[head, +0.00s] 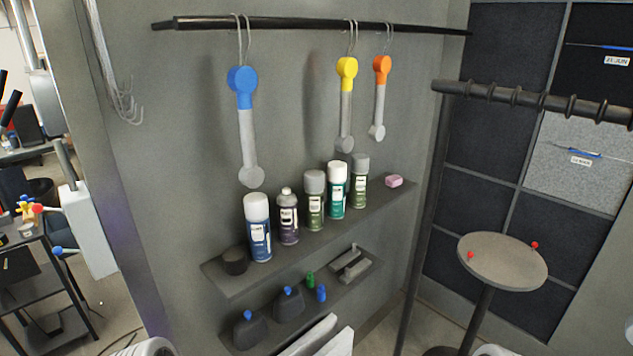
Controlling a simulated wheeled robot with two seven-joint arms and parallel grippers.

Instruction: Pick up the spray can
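Several spray cans stand upright in a row on the upper wall shelf (225,285). From left to right they are a blue can with a white cap (258,230), a dark purple-grey can with a narrow top (288,218), a green can with a grey cap (314,202), a teal can with a white cap (337,190) and a green can with a grey cap (359,182). The cans stand close together. Neither gripper shows in the head view; only pale rounded parts, perhaps of my arms, show at the bottom edge.
Wrenches with blue (242,85), yellow (346,70) and orange (381,68) heads hang above the cans. A dark cup (234,260) and pink block (393,181) flank the row. Below is a lower shelf with dark bottles (250,330). A round stool (502,262) stands right.

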